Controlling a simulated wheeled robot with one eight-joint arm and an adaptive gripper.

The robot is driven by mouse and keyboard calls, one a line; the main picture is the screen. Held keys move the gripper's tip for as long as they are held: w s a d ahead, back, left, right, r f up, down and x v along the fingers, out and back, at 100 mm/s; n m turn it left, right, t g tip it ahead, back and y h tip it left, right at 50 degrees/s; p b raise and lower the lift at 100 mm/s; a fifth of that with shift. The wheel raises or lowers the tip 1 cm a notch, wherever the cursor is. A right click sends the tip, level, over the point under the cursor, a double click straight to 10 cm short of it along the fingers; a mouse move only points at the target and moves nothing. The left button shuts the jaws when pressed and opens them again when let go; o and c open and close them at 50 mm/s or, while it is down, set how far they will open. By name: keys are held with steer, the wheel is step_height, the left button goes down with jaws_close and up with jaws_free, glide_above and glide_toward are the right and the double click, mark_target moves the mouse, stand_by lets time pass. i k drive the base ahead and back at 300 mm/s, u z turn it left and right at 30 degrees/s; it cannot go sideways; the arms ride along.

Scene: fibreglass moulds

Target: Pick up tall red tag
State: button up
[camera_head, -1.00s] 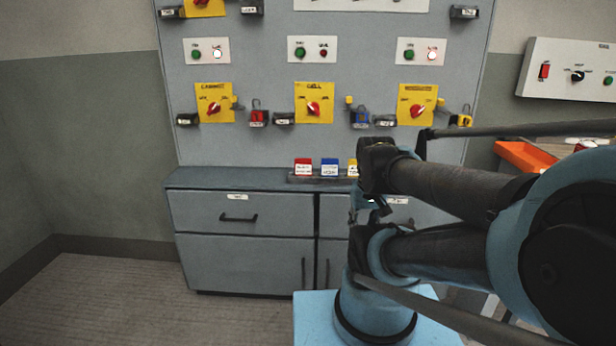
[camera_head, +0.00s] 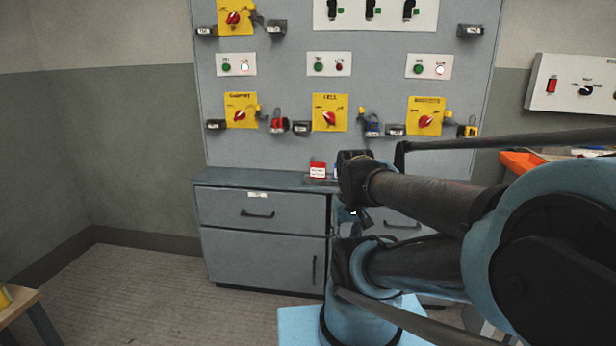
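The tall red tag (camera_head: 317,169) stands upright on the counter top of the grey cabinet, at the foot of the panel. It is red on top with a white label below. My arm crosses the view from the right, and its wrist end is just to the right of the tag in the picture, nearer to me. My gripper (camera_head: 360,217) shows only in small part below the wrist, and its fingers are too dark and small to read. It appears apart from the tag. The blue and yellow tags beside the red one are hidden behind my arm.
The grey cabinet (camera_head: 226,212) has drawers and doors with black handles. The panel above carries yellow switch plates (camera_head: 330,113), buttons and padlocks. An orange tray (camera_head: 521,161) lies at the right. A wooden table corner (camera_head: 17,303) shows at lower left. Floor at left is clear.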

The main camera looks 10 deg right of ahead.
mark_target(317, 171)
steer(key=i, duration=0.5)
steer(key=u, duration=1.4)
steer(key=k, duration=1.05)
steer(key=z, duration=0.25)
steer(key=i, duration=0.85)
